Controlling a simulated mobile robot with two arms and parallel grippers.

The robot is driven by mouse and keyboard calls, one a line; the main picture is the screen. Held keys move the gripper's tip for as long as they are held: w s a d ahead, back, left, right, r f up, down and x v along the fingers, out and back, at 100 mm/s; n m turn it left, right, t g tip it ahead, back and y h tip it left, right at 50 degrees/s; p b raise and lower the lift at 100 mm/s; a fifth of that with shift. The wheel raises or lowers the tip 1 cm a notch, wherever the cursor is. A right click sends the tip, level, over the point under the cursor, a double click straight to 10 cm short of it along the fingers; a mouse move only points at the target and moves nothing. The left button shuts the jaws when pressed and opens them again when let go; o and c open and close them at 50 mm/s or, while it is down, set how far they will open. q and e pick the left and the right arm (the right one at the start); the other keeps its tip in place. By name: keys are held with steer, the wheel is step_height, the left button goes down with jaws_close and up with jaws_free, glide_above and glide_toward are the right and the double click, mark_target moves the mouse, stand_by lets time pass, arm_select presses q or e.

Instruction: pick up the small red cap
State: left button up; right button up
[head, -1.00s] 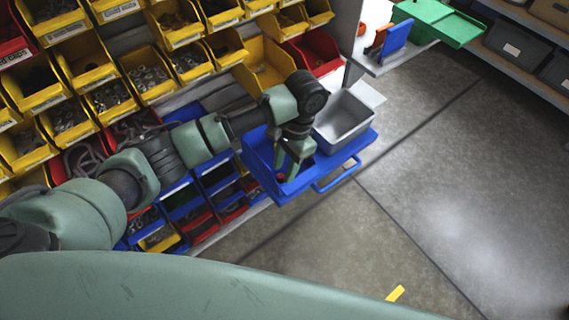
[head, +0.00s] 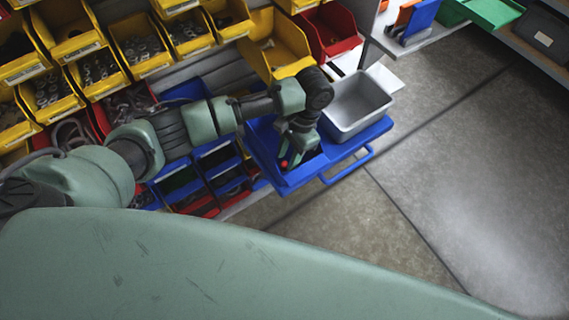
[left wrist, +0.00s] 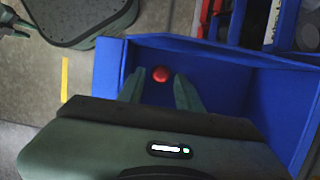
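The small red cap (left wrist: 160,74) is a shiny round piece inside the blue tray (left wrist: 220,56). In the left wrist view it shows between the tips of my left gripper (left wrist: 160,82), with a gap on each side. The fingers are open and point down into the tray. In the head view the red cap (head: 284,163) is a small red spot beside the fingers of my left gripper (head: 291,160).
A grey bin (head: 356,106) stands on the blue tray beside my left gripper. Racks of yellow bins (head: 142,45), with red and blue ones, rise behind the arm. A shelf with a green bin (head: 492,12) is at upper right. Open floor lies right.

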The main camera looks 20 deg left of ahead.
arm_select(q)
steer(key=shift+x, duration=1)
steer(key=shift+a, duration=0.1)
jaws_close()
